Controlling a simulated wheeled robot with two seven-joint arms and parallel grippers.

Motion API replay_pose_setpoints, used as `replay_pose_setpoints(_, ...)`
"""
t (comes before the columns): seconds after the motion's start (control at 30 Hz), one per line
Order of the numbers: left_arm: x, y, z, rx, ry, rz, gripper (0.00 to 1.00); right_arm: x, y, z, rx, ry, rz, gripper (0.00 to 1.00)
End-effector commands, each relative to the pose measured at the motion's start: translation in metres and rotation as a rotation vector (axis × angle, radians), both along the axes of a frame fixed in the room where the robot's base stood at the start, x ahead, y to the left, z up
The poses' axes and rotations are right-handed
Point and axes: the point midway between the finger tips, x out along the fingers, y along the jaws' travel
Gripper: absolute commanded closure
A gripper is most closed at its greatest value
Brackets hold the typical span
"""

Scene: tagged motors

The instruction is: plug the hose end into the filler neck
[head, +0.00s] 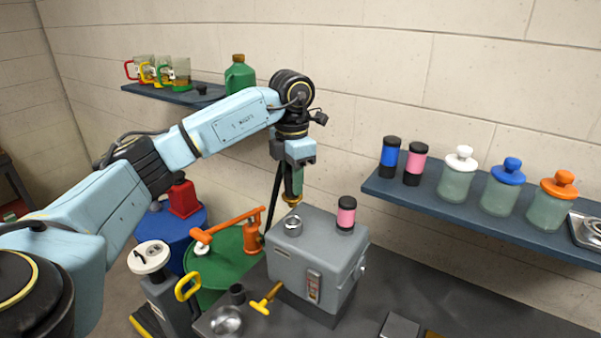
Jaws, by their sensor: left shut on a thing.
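My left gripper (299,163) points down above the grey box-shaped tank (313,252) and is shut on the green hose end (297,182). The hose end hangs roughly upright. Its lower tip is above the filler neck (292,225), a short silver ring on the tank's top left, with a small gap seeming to show between them. The black hose (273,205) runs down beside the gripper, left of the tank. My fingers partly hide the upper hose end. My right gripper is not in view.
A pink-banded black cylinder (346,214) stands on the tank's top right. An orange hand pump (252,233) sits on a green drum (222,265) to the left. A shelf (470,215) with jars is at right, another (175,95) with jugs at back left.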

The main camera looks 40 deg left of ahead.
Motion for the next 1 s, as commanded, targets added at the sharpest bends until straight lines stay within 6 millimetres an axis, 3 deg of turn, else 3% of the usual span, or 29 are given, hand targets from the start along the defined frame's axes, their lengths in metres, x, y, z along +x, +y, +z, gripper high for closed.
replay_pose_setpoints(0.1,0.000,0.000,0.000,0.000,-0.001,-0.001,0.90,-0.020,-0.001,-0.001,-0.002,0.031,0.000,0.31)
replay_pose_setpoints(0.2,0.000,0.000,0.000,0.000,-0.001,-0.001,0.90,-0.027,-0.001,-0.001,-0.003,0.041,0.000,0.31)
replay_pose_setpoints(0.6,0.000,0.000,-0.020,0.000,0.000,-0.002,0.90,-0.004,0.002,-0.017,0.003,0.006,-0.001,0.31)
replay_pose_setpoints(1.0,0.000,0.000,-0.055,0.001,0.000,-0.002,0.90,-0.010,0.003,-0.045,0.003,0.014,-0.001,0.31)
